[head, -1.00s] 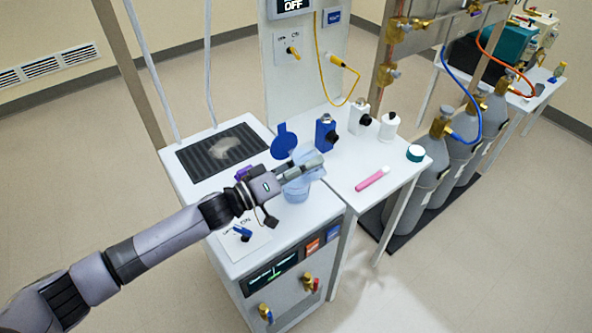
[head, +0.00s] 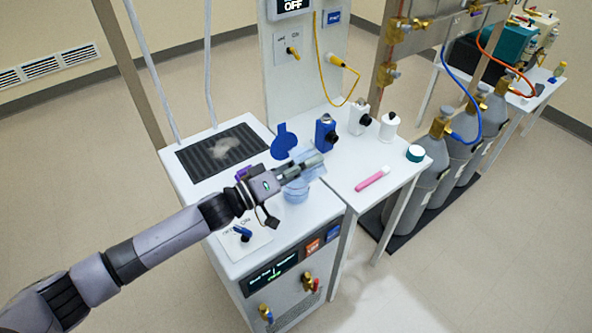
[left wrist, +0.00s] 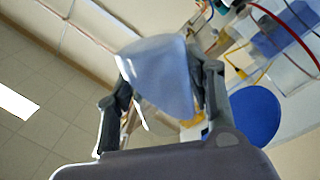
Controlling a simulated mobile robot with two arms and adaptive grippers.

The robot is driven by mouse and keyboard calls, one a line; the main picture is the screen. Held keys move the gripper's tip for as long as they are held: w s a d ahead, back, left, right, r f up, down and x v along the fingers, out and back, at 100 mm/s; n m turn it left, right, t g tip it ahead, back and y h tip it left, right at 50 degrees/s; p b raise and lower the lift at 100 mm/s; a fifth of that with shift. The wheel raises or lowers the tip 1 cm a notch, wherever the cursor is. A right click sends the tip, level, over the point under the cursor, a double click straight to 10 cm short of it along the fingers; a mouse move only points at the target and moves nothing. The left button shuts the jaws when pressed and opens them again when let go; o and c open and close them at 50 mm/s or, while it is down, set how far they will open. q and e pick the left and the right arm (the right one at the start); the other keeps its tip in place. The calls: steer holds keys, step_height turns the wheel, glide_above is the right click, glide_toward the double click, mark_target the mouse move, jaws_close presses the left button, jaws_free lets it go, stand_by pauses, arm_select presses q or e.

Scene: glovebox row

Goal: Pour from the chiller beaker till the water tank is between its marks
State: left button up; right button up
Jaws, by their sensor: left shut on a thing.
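My left gripper (head: 302,167) is shut on the chiller beaker (head: 316,160), a translucent pale-blue vessel. It holds the beaker tilted, just above a round translucent blue filler opening of the water tank (head: 296,193) on top of the white chiller (head: 238,262). In the left wrist view the beaker (left wrist: 162,75) sits between both fingers. I cannot make out a water stream, the level or the tank's marks. My right gripper is not in view.
A blue round lid (head: 284,141) stands behind the opening. A side table at right bears a blue bottle (head: 325,133), white bottles (head: 389,127), a teal-lidded jar (head: 415,153) and a pink tube (head: 372,179). Grey gas cylinders (head: 432,175) stand beyond.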

arm_select(q)
steer(key=shift+r+n, duration=0.2)
steer(key=shift+n, duration=0.2)
stand_by(0.5)
steer(key=shift+f+n+t+b, duration=0.4)
steer(key=shift+n+b, duration=0.15)
steer(key=shift+n, duration=0.35)
stand_by(1.9)
steer(key=shift+r+n, duration=0.45)
steer(key=shift+n, duration=0.55)
stand_by(1.8)
steer(key=shift+f+n+p, duration=0.2)
steer(key=shift+n+p, duration=0.2)
steer(key=shift+n, duration=0.1)
stand_by(1.0)
